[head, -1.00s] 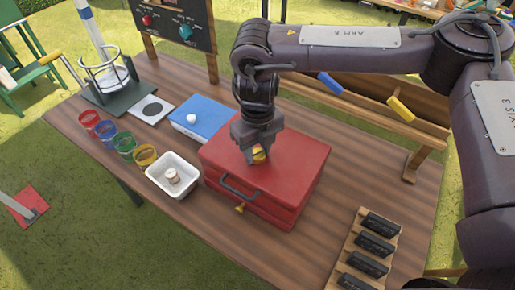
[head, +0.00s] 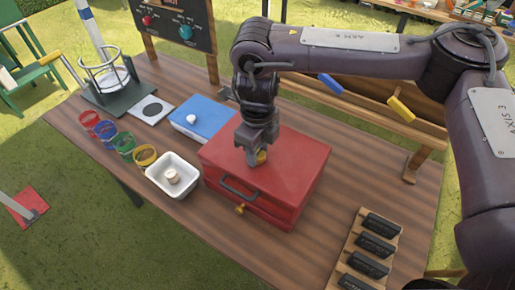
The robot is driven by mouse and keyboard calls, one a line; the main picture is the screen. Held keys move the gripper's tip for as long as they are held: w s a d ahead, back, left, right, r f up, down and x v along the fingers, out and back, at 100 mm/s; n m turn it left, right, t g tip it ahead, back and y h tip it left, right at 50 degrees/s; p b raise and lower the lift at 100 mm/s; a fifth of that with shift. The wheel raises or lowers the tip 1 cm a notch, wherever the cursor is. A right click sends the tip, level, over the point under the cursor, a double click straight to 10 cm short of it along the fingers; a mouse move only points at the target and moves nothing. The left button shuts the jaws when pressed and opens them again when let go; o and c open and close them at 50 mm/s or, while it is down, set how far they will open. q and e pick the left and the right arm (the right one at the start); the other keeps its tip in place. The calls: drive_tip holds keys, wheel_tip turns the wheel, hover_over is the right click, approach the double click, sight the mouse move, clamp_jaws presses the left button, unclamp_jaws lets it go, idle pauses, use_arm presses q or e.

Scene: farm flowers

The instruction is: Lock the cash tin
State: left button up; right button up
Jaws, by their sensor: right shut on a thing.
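The red cash tin (head: 288,170) stands on the wooden table with its lid down. A dark carry handle (head: 238,190) is on its front, and a small brass key or knob (head: 240,209) sticks out below the handle. My right gripper (head: 257,158) points down over the tin's lid, near its left part. It is shut on a small yellow brass piece (head: 262,157), mostly hidden by the fingers. I cannot tell whether this piece touches the lid. My left gripper is out of view.
A white tub (head: 191,190) with a small round item stands left of the tin. Coloured cups (head: 124,147), a blue box (head: 203,117) and a wire-ring stand (head: 108,85) are farther left. A rack of black blocks (head: 371,246) is at front right. The tabletop (head: 300,250) before the tin is clear.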

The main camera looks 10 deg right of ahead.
sight(258, 153)
drive_tip(key=o, duration=1)
wheel_tip(258, 153, up, 8)
drive_tip(key=shift+f, duration=0.1)
idle(0.4)
